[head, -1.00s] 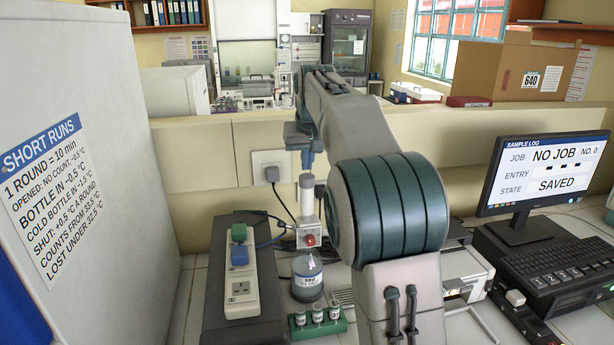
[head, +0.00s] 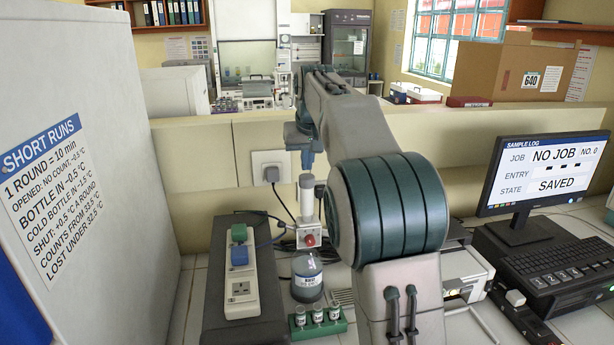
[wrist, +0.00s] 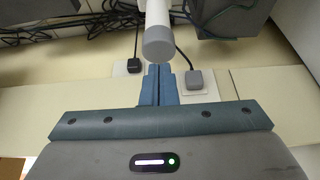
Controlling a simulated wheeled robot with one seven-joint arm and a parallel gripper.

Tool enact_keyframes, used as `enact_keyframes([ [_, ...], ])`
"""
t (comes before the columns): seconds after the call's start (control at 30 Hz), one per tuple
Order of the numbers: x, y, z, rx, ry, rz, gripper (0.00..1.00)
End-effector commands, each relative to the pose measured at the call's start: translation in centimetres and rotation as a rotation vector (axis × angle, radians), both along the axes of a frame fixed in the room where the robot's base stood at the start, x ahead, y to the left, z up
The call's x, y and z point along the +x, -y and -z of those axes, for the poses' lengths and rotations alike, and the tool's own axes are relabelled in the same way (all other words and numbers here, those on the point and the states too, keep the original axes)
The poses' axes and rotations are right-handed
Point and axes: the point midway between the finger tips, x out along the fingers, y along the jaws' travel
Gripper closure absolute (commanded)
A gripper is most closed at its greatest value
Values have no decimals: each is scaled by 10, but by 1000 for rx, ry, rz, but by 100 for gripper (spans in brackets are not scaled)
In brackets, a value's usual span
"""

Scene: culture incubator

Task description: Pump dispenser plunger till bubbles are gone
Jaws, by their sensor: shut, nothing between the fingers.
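The dispenser stands on the bench in the head view, with a labelled bottle (head: 307,278) at its base, a red knob (head: 310,240) on a white body, and an upright plunger (head: 306,200) with a grey cap. The plunger cap also shows in the wrist view (wrist: 159,44). My gripper (head: 307,160) is shut and empty, fingers pointing down, just above the plunger cap in the head view. In the wrist view my shut fingers (wrist: 158,72) lie close beside the cap; contact cannot be told. Bubbles inside the dispenser are too small to make out.
A green rack with small vials (head: 318,328) stands in front of the bottle. A power strip (head: 239,270) with a blue plug lies to its left. Cables run behind. A monitor (head: 540,170) and keyboard are at right, a white cabinet (head: 75,190) at left.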

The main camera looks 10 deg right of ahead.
Motion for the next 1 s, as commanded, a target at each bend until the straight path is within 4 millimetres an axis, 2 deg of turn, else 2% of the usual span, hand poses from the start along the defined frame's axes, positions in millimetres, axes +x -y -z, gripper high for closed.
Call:
enact_keyframes([
  [0.6,0,0,1,0,0,0,100],
  [1.0,0,0,14,0,-1,0,100],
])
